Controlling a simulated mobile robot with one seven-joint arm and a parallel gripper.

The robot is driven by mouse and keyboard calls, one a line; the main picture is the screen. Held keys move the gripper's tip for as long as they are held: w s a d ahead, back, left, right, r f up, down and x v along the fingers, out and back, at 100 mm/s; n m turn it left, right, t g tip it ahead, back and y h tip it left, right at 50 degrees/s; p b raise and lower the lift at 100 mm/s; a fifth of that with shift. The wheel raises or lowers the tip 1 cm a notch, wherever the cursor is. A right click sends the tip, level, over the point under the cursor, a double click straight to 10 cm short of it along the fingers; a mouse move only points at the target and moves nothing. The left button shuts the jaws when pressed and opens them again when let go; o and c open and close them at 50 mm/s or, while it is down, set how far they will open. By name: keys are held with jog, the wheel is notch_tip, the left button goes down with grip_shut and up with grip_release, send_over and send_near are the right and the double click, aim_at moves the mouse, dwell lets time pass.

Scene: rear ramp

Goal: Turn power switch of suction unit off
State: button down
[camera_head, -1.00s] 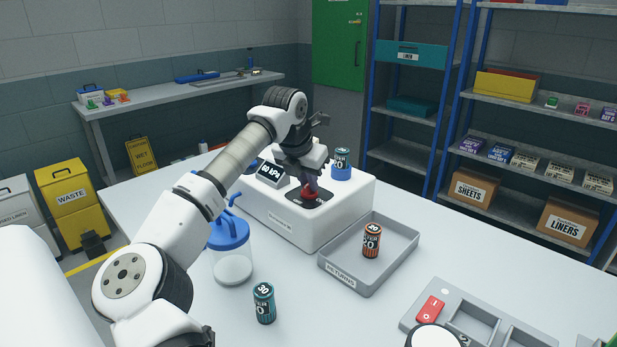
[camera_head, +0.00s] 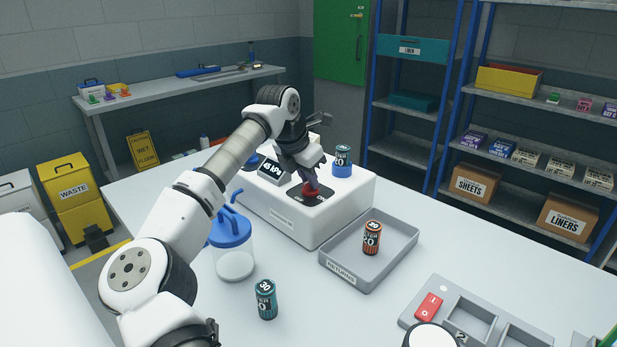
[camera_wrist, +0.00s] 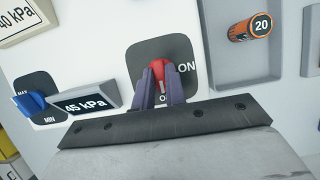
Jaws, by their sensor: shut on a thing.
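The white suction unit (camera_head: 330,217) stands on the bench. Its red power switch (camera_head: 311,189) sits on a dark plate on top; it also shows in the wrist view (camera_wrist: 160,72). My gripper (camera_head: 308,180) reaches down to the switch. In the wrist view my gripper (camera_wrist: 160,88) is shut on the red switch, one purple-grey finger on each side. The word ON is readable right of the switch; the label below is mostly hidden by the fingers. The display (camera_wrist: 86,103) reads 45 kPa. A blue MAX/MIN knob (camera_wrist: 32,102) is beside it.
A lidded jar (camera_head: 234,256) and a teal 30 canister (camera_head: 266,299) stand in front of the unit. A grey returns tray (camera_head: 340,276) holds an orange 20 canister (camera_head: 372,238). Another canister (camera_head: 342,158) stands in a blue holder on the unit.

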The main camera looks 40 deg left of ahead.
jog(key=c, duration=1.4)
grip_release()
jog(key=shift+c, duration=0.2)
jog(key=shift+r, duration=0.15)
jog(key=b+v, duration=0.2)
jog(key=v, duration=1.1)
jog(key=shift+s+r, duration=0.15)
jog(key=shift+r, duration=0.15)
